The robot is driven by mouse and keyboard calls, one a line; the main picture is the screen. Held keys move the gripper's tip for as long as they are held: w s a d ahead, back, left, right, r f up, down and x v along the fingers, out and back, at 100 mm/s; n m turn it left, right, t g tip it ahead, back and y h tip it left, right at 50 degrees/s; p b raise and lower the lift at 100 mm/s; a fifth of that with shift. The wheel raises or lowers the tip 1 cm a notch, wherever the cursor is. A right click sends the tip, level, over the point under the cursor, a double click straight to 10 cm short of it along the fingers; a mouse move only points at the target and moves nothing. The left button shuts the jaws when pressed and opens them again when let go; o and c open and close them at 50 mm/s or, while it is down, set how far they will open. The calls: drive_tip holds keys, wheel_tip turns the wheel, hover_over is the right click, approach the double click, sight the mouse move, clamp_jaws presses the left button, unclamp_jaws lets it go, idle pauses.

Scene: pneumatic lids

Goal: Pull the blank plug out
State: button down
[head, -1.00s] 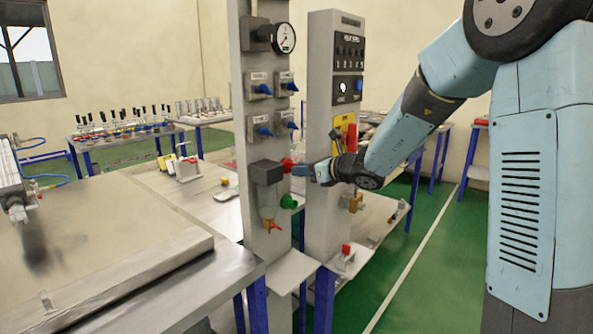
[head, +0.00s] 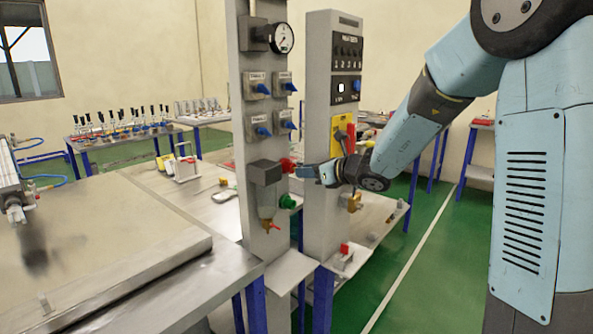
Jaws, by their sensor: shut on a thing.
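A red fitting (head: 288,164) sticks out of the right side of the grey filter unit (head: 266,172) on the near post. A green fitting (head: 288,201) sits below it. My gripper (head: 305,171) is level with the red fitting, just to its right, with its fingers pointing left towards it. It is shut on the blank plug, which is small and mostly hidden between the fingers. I cannot tell whether the plug still touches the red fitting.
The near post (head: 242,130) carries a gauge (head: 283,38) and several blue-handled valves. A second post (head: 318,120) with a yellow panel (head: 338,132) stands close behind my gripper. A grey workbench (head: 110,250) fills the left. Green floor is clear at the right.

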drive_tip(key=shift+s+d, duration=0.45)
drive_tip(key=shift+d, duration=0.15)
drive_tip(key=shift+r, duration=0.1)
idle(0.3)
drive_tip(key=shift+s+d+r, duration=0.5)
drive_tip(key=shift+d+r, duration=0.15)
drive_tip(key=shift+r, duration=0.55)
drive_tip(key=shift+s+d+r, duration=0.55)
drive_tip(key=shift+d+r, duration=0.1)
drive_tip(key=shift+r, duration=0.6)
drive_tip(key=shift+s+d+r, duration=0.5)
drive_tip(key=shift+d+r, duration=0.15)
drive_tip(key=shift+r, duration=0.55)
